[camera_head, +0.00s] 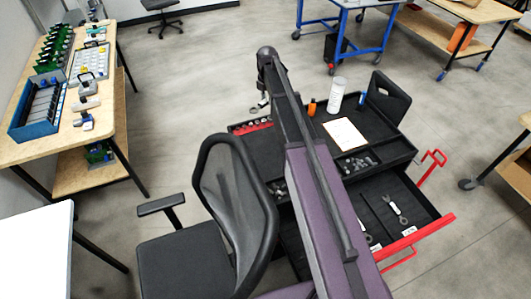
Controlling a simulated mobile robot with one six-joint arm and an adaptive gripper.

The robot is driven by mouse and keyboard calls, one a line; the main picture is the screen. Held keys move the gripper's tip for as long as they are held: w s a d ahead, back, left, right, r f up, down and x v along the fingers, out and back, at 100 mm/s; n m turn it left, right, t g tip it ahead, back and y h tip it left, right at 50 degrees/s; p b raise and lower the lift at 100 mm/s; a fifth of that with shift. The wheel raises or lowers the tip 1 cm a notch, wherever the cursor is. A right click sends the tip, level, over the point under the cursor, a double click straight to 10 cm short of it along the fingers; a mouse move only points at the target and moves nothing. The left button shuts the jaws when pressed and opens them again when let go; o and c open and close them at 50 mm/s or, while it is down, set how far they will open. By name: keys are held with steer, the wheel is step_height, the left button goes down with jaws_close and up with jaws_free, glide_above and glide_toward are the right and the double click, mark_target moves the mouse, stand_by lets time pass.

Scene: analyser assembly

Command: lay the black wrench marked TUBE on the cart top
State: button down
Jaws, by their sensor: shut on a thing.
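The cart top (388,131) is a black tray-like surface right of centre, partly covered by my arm. My gripper (263,95) is at the far end of my arm, beyond the cart's back left edge, small and mostly hidden by the arm's end. A small wrench-like thing (259,105) with a pale patch shows at it, and the gripper is shut on it. Its marking is too small to read. A wrench (398,210) with a white label lies in the cart's open drawer. Another one (369,239) lies there, partly hidden by my arm.
On the cart top are a white cylinder (335,95), an orange bottle (311,107), a paper sheet (345,134) and a red rack (252,127). The drawer (420,232) sticks out to the front right. An office chair (220,215) stands close at the cart's left.

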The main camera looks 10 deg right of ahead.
steer(key=shift+a, duration=0.15)
steer(key=shift+s+f+b, duration=0.25)
steer(key=shift+f+b, duration=0.15)
steer(key=s+d+f+m+b, duration=0.1)
steer(key=s+d+f+b, duration=0.3)
steer(key=s+f+b, duration=0.1)
steer(key=s+d+f+m+b, duration=0.2)
steer(key=s+d+f+b, duration=0.2)
steer(key=f+b, duration=0.3)
steer(key=s+d+f+m+b, duration=0.1)
steer(key=s+d+f+b, duration=0.3)
steer(key=s+f+b, duration=0.2)
steer(key=shift+d+f+m, duration=0.1)
steer(key=shift+m, duration=0.2)
steer(key=shift+s+d+f+b, duration=0.3)
steer(key=shift+s+f+b, duration=0.05)
steer(key=shift+s+b, duration=0.15)
steer(key=shift+w+a, duration=0.1)
steer(key=w+a, duration=0.3)
steer(key=w+a+f, duration=0.1)
steer(key=w+a, duration=0.2)
steer(key=a, duration=0.1)
steer(key=w+a+b, duration=0.1)
steer(key=w+a, duration=0.2)
steer(key=a, duration=0.1)
steer(key=shift+w+f, duration=0.15)
steer(key=shift+w, duration=0.1)
